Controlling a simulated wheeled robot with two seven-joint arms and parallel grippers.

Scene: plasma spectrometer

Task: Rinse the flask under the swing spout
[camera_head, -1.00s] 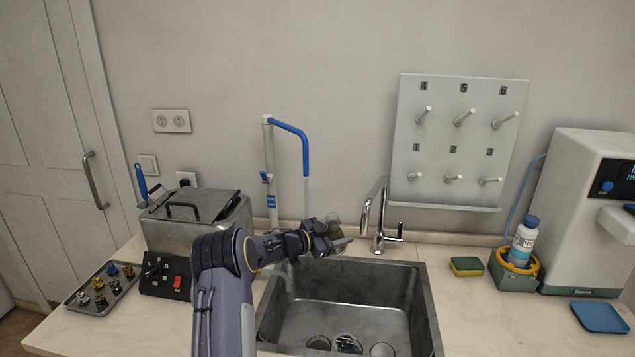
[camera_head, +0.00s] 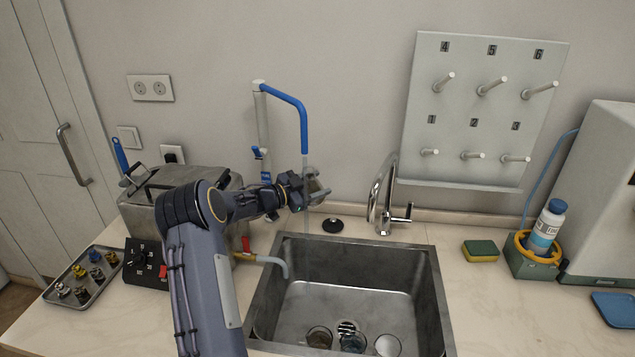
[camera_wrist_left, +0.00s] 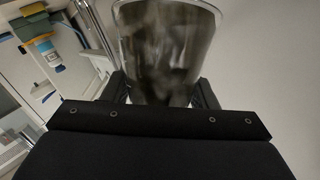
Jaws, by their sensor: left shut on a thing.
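The flask (camera_wrist_left: 165,50), a clear glass vessel, sits between the fingers of my left gripper in the left wrist view. My left gripper (camera_head: 316,188) is shut on it in the head view, just under the tip of the blue swing spout (camera_head: 302,115). There the flask is small, and mostly hidden by the gripper. The spout stands on a pale upright pipe behind the sink. A thin, faint stream seems to run from its tip past the gripper into the sink (camera_head: 437,290). My right gripper is not in view.
Several round glass items, including a dark one (camera_head: 319,337), lie in the sink. A steel tap (camera_head: 376,195) and a black disc (camera_head: 332,225) stand behind it. A grey bath with a lid (camera_head: 135,210) is left. A sponge (camera_head: 480,251) and bottle (camera_head: 546,228) are right.

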